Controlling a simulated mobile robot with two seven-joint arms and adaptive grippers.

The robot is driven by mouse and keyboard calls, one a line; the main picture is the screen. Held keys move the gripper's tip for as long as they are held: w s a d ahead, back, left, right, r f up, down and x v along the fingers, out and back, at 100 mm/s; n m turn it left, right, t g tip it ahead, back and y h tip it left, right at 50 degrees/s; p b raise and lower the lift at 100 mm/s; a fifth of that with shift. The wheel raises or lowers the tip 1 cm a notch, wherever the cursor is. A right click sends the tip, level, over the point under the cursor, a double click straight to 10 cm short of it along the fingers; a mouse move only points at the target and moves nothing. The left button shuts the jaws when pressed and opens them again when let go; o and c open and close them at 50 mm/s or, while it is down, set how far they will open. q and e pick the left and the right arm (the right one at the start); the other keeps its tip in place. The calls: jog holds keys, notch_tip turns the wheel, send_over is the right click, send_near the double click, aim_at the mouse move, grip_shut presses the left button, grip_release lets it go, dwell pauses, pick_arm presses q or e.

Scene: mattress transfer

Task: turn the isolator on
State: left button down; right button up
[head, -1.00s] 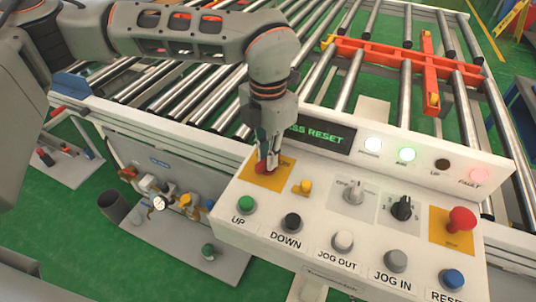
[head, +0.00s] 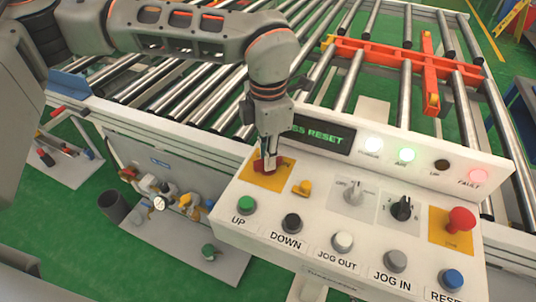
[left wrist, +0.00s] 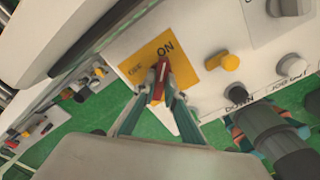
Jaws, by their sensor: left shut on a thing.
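The isolator is a red rotary handle (head: 264,167) on a yellow plate (head: 279,179) at the left of the white control panel. In the left wrist view, the handle (left wrist: 161,82) stands in front of the plate (left wrist: 137,58), which bears the words ON and OFF. The handle's upper end lies just below the word ON. My left gripper (head: 268,162) comes down from above and is shut on the handle, one finger on each side. It also shows in the left wrist view (left wrist: 160,88). The fingers hide part of the handle.
A yellow knob (head: 303,187) is close beside the plate. A green button (head: 246,205), a black button (head: 292,222) and others line the front. A red stop button (head: 460,220) is at the right. The display (head: 318,133) and a roller conveyor (head: 190,85) lie behind.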

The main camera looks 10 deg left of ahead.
pick_arm(q)
jog(key=shift+r, duration=0.15)
jog(key=c, duration=2.1)
grip_release()
notch_tip(320, 180, up, 12)
jog(key=shift+f, duration=0.1)
